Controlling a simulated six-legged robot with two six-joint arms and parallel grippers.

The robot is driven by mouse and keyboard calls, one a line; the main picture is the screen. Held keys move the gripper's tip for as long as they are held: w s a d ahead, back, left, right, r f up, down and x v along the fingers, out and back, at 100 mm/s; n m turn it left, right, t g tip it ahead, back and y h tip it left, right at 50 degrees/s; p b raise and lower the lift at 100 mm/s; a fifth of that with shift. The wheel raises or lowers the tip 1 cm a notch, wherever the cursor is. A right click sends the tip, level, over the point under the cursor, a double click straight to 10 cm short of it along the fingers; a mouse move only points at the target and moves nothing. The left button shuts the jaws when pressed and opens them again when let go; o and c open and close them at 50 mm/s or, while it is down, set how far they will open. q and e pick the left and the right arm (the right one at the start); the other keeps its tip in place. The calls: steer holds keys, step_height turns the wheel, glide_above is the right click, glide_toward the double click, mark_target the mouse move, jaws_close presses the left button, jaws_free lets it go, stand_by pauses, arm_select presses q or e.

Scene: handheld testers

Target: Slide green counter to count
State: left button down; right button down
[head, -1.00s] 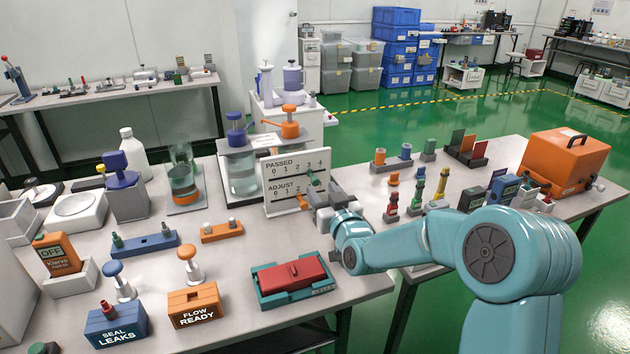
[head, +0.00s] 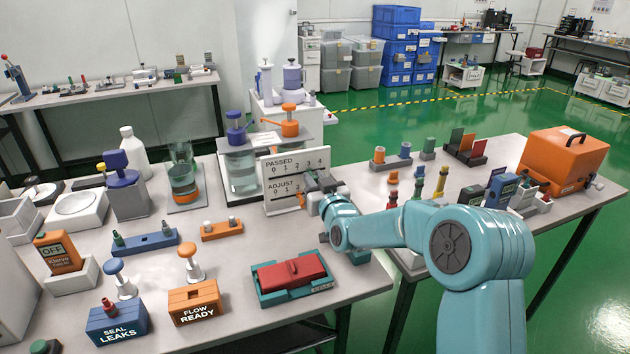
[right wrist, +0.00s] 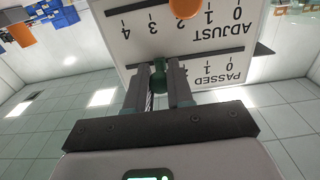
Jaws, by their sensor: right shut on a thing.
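The white counter board (head: 275,205) stands upright on the bench, with a PASSED row above an ADJUST row, each numbered. My right gripper (head: 308,183) is at the board's front, over the right part of the PASSED row. In the right wrist view, where the board (right wrist: 120,62) appears upside down, the fingers are shut on the green counter (right wrist: 160,76). It is beyond the visible 2 of that row; its exact number is hidden. The orange counter (right wrist: 184,7) is on the ADJUST row. My left gripper is not in view.
A red block in a green tray (head: 285,292) lies in front of the board. Jars with a blue and an orange top (head: 290,128) stand behind it. An orange holder (head: 221,231) is to its left. A second bench with coloured pieces (head: 393,178) is at right.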

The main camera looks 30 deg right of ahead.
steer(key=a, duration=0.2)
steer(key=w+a+b, duration=0.1)
steer(key=a, duration=0.2)
steer(key=w+a, duration=0.1)
steer(key=a, duration=0.2)
steer(key=shift+w+a, duration=0.1)
steer(key=shift+a, duration=0.45)
steer(key=c, duration=1)
jaws_free()
steer(key=shift+w+a, duration=0.1)
steer(key=shift+a, duration=0.05)
steer(key=shift+r, duration=0.15)
step_height(320, 180, up, 20)
steer(key=p, duration=0.6)
